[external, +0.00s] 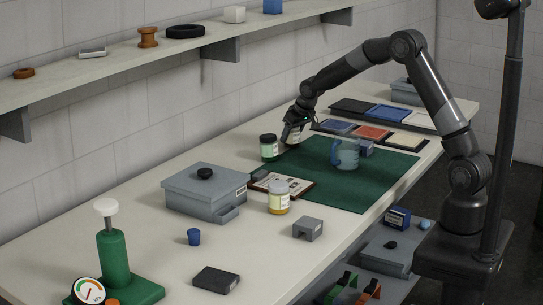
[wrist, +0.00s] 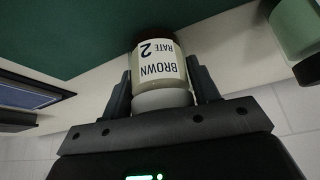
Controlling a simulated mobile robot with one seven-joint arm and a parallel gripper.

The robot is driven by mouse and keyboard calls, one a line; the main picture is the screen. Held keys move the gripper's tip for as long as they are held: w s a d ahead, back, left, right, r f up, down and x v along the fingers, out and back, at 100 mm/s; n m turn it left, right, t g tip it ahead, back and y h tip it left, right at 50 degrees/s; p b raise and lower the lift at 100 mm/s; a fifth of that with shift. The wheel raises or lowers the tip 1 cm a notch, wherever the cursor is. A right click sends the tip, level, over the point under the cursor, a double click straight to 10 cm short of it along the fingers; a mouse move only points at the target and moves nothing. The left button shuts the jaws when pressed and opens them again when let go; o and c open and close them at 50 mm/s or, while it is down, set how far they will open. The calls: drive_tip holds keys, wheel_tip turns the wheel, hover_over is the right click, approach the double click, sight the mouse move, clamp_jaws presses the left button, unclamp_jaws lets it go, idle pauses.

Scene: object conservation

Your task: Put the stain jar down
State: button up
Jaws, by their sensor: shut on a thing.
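My gripper (external: 294,128) is shut on a stain jar (wrist: 160,68), which stands out between the two fingers in the wrist view. Its white label reads "BROWN RATE 2" and appears upside down there; its far end is dark. In the external view my gripper is low over the bench, at the far left corner of the green mat (external: 335,193), and hides most of the jar. I cannot tell whether the jar touches the bench.
A jar with yellow contents (external: 278,197), a framed card (external: 293,183) and a grey lidded box (external: 204,190) stand nearer. A clear jug (external: 347,155) is on the mat. Coloured trays (external: 370,132) lie right of my gripper. A wall shelf (external: 180,45) runs above.

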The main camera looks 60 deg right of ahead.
drive_tip(key=o, duration=1.1)
drive_tip(key=shift+f, duration=0.1)
drive_tip(key=shift+r, duration=0.25)
drive_tip(key=s+a+f+v, duration=0.1)
drive_tip(key=s+v, duration=0.1)
drive_tip(key=v, duration=0.8)
drive_tip(key=s+a+f+v, duration=0.1)
drive_tip(key=v, duration=0.9)
drive_tip(key=s+a, duration=0.2)
drive_tip(key=s, duration=0.8)
drive_tip(key=s+a+n, duration=0.1)
drive_tip(key=s+a, duration=0.1)
drive_tip(key=s, duration=0.9)
drive_tip(key=s+a+n+y, duration=0.1)
drive_tip(key=s+a, duration=0.1)
drive_tip(key=s, duration=0.9)
drive_tip(key=shift+s+a+r, duration=0.15)
drive_tip(key=shift+s+r, duration=0.1)
drive_tip(key=shift+r, duration=0.05)
